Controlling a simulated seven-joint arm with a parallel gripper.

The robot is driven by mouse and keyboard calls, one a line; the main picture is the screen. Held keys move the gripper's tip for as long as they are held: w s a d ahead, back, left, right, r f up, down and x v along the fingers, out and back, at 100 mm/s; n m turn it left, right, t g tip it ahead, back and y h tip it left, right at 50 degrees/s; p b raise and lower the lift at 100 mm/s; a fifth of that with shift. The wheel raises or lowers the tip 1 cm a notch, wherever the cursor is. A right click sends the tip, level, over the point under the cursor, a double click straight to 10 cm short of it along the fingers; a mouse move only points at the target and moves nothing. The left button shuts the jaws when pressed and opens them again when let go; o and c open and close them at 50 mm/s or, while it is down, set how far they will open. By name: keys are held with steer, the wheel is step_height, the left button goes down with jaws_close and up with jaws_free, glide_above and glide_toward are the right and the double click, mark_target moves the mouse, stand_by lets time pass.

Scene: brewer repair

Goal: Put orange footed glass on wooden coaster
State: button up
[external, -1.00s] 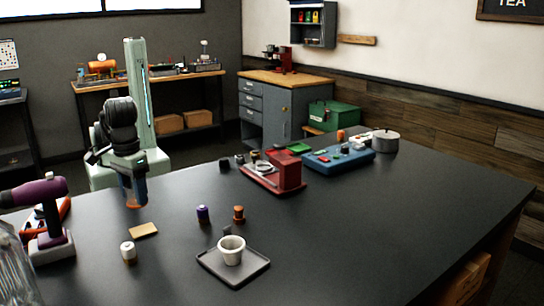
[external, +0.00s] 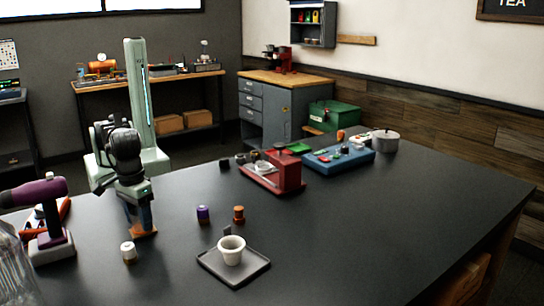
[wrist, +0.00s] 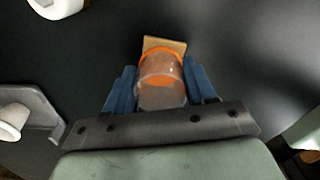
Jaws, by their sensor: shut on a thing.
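The orange footed glass (wrist: 160,82) is clear with an orange band and sits between the two blue fingers of my gripper (wrist: 161,88) in the wrist view. My gripper is shut on it. The wooden coaster (wrist: 164,43) shows just past the glass in the wrist view, and the glass overlaps part of it. In the external view my gripper (external: 138,212) is low over the coaster's place, and its fingers mostly hide the glass. I cannot tell whether the glass touches the coaster.
A white jar (external: 128,251) stands close in front of my gripper. A purple-and-grey tool (external: 50,222) stands at left. Purple (external: 203,214) and orange-brown (external: 239,213) small items and a grey tray (external: 236,268) with a white cup (external: 231,250) are at right.

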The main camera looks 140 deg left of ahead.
steer(key=shift+f, duration=0.15)
steer(key=o, duration=1.1)
steer(key=shift+c, duration=0.2)
steer(key=shift+r, duration=0.2)
step_height(320, 180, up, 12)
